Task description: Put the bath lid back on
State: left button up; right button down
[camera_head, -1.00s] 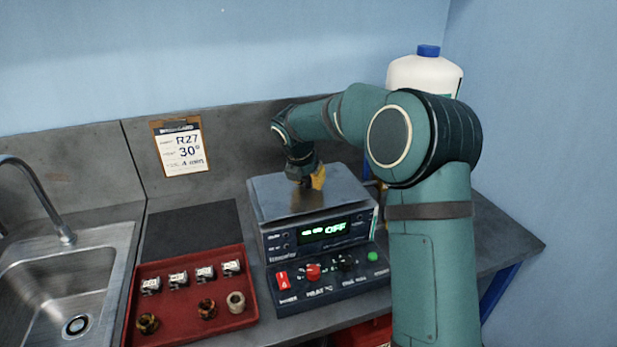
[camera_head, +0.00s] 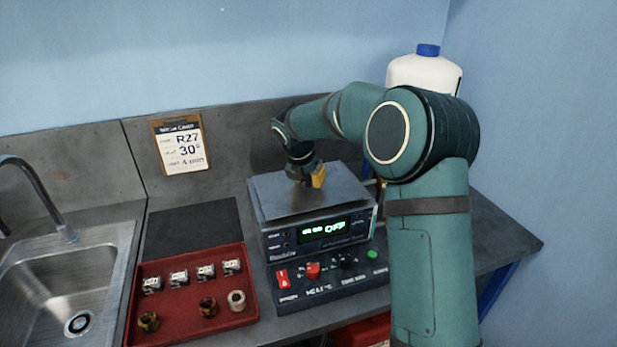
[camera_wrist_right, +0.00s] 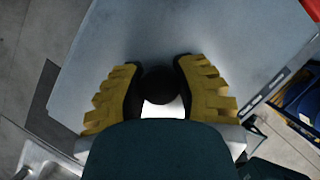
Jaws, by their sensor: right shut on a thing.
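The bath (camera_head: 318,240) is a metal box with a green display reading OFF, on the bench right of the red tray. The flat grey metal lid (camera_head: 340,188) lies over its top, about level and lined up with the box. I see no clear gap under it, but cannot tell whether it is fully seated. My right gripper (camera_head: 308,182) points down at the lid's middle. In the right wrist view its yellow-backed fingers (camera_wrist_right: 160,88) are shut on the lid's round black knob (camera_wrist_right: 160,82), with the lid plate (camera_wrist_right: 150,35) beneath. My left gripper is not in view.
A red tray (camera_head: 188,322) with several small labelled blocks and some rings stands left of the bath. Behind it lies a dark mat (camera_head: 190,226). A sink (camera_head: 60,280) is at far left. A white bottle with a blue cap (camera_head: 428,50) stands behind my right arm.

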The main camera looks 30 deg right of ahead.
jog(key=shift+f, duration=0.6)
dwell(1.1)
jog(key=shift+c, duration=0.3)
grip_release()
jog(key=shift+r+p, duration=1.1)
jog(key=shift+r, duration=0.2)
jog(key=shift+r+p, duration=2.25)
jog(key=shift+p, duration=0.1)
jog(key=shift+f, duration=0.1)
